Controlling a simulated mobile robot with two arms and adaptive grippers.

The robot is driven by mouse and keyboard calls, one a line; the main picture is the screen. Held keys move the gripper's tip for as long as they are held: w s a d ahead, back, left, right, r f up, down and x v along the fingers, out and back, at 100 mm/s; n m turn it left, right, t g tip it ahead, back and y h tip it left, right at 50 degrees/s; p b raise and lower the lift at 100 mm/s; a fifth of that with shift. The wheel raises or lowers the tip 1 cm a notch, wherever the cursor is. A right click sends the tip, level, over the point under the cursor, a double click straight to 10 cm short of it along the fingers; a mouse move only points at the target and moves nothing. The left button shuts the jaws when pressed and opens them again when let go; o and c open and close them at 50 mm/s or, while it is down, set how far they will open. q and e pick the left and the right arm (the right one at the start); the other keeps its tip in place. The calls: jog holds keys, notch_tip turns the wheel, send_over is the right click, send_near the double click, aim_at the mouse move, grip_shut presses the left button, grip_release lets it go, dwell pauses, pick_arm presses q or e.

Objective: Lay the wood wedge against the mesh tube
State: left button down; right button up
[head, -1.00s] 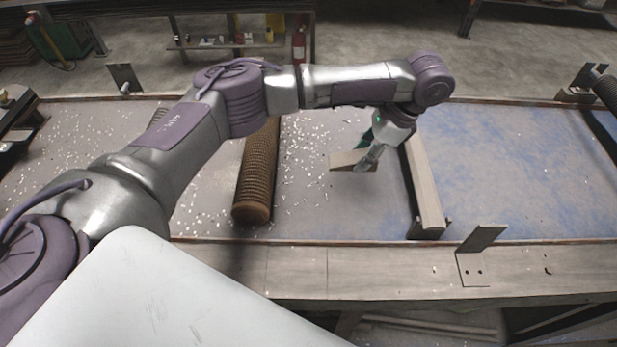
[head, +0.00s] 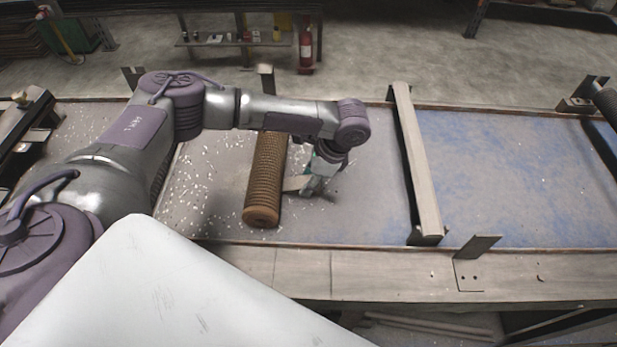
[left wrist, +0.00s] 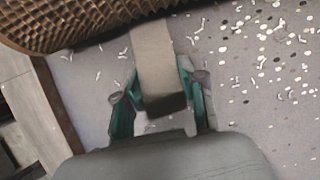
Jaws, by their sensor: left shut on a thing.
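The mesh tube (head: 266,178) is a long brown ribbed cylinder lying lengthwise on the grey table surface in the head view. It also shows at the upper left of the left wrist view (left wrist: 75,22). The wood wedge (head: 294,183) is a pale block just right of the tube. My left gripper (head: 309,186) is shut on the wedge's near end. In the left wrist view the wedge (left wrist: 156,60) lies between the fingers of the gripper (left wrist: 160,92), its far end at or very near the tube; I cannot tell whether they touch. My right gripper is not in view.
A long wooden bar (head: 419,165) crosses the table to the right, with a blue-stained area (head: 510,175) beyond it. Pale chips lie scattered around the tube. The surface between wedge and bar is clear. A metal bracket (head: 478,247) stands on the front rail.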

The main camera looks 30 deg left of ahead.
pick_arm(q)
jog(key=shift+d, duration=0.1)
jog(key=c, duration=0.7)
grip_release()
jog(key=shift+f, duration=0.15)
jog(key=shift+c, duration=0.2)
jog(key=shift+o, duration=0.4)
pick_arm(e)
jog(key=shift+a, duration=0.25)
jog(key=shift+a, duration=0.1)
pick_arm(q)
jog(key=b+v, duration=0.3)
jog(key=v, duration=0.9)
jog(key=shift+r, duration=0.2)
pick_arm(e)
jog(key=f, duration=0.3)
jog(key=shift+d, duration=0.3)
